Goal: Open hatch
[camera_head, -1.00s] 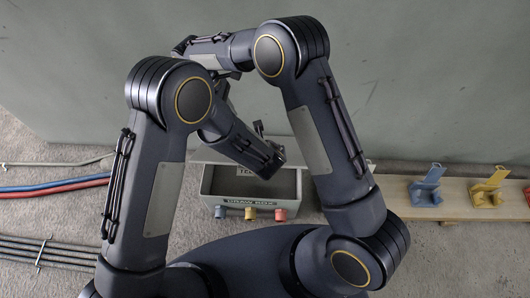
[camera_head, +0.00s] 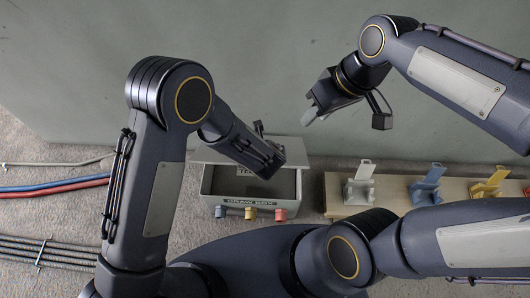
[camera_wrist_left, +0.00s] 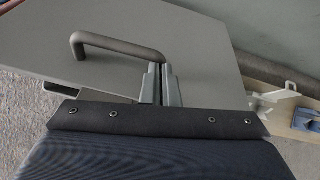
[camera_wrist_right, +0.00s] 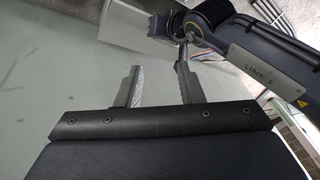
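The grey hatch (camera_wrist_left: 200,45) fills much of the left wrist view and carries a dark bar handle (camera_wrist_left: 110,42). My left gripper (camera_wrist_left: 160,68) has its fingers close together at the right end of this handle and appears shut on it. In the head view, the hatch (camera_head: 212,153) is at the back of the grey draw box (camera_head: 210,182), whose front interior shows. My left forearm covers part of both, and the left fingers are hidden there. My right gripper (camera_head: 314,110) is raised right of the box; its fingers (camera_wrist_right: 158,85) are apart and empty in the right wrist view.
A wooden board (camera_head: 400,190) right of the box bears white (camera_head: 360,185), blue (camera_head: 427,185) and yellow (camera_head: 489,183) holders. Red and blue conduits (camera_head: 50,186) and grey pipes (camera_head: 45,250) lie left. A grey-green wall (camera_head: 90,70) stands behind.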

